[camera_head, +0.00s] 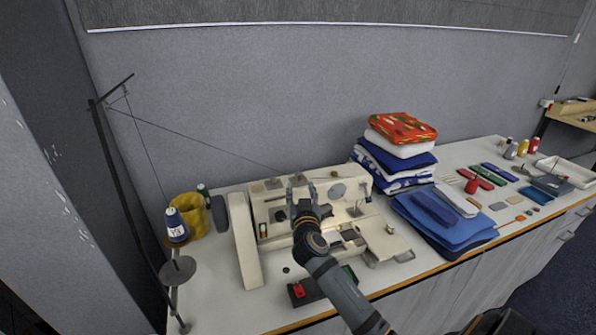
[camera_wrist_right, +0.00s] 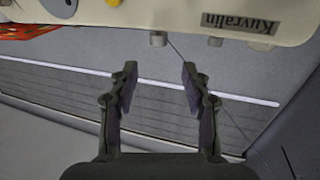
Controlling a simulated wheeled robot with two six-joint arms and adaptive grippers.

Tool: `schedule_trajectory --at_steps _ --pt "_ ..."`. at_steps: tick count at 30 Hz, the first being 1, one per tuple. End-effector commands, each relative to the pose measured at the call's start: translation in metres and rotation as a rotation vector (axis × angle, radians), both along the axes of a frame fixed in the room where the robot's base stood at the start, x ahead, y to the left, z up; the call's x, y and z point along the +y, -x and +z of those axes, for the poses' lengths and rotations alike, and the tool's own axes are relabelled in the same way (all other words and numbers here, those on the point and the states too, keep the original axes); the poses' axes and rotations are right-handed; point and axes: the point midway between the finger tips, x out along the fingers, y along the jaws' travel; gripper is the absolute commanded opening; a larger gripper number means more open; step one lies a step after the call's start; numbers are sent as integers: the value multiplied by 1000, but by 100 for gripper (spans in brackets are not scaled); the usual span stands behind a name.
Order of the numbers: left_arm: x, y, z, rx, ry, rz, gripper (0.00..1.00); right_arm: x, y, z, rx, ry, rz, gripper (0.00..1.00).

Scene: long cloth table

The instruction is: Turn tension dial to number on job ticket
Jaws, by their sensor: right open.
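A cream sewing machine (camera_head: 338,193) stands on the table. My right gripper (camera_head: 301,187) is open and empty, over the left part of the machine, and hides part of its front. In the right wrist view the open jaws (camera_wrist_right: 159,70) point past the edge of the machine body (camera_wrist_right: 130,22), which bears a "Kuvralin" label (camera_wrist_right: 237,22). I cannot tell which part is the tension dial. No job ticket can be made out. My left gripper is not in view.
Thread cones (camera_head: 177,226) and a thin thread stand (camera_head: 128,180) are at the left. A dark box with a red switch (camera_head: 299,290) lies in front. Folded fabrics (camera_head: 402,150) and blue cloths (camera_head: 442,222) lie right of the machine. The wall is close behind.

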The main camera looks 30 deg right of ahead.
Motion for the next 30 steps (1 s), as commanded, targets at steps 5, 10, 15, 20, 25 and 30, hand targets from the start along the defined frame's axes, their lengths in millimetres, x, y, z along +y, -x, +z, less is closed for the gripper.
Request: schedule_trajectory --at_steps 5,10,15,20,25,30 --pt "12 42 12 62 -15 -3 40 -18 -32 5 1 2 -1 48" --pt "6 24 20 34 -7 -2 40 -35 -62 4 1 0 -2 48" --pt "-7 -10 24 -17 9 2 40 -44 -79 2 3 1 -1 48" --pt "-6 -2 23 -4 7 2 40 -46 -84 0 3 -1 -1 48" --pt "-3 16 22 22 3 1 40 -46 -84 0 3 -1 -1 48" --pt "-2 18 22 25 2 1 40 -46 -83 0 3 -1 -1 26"
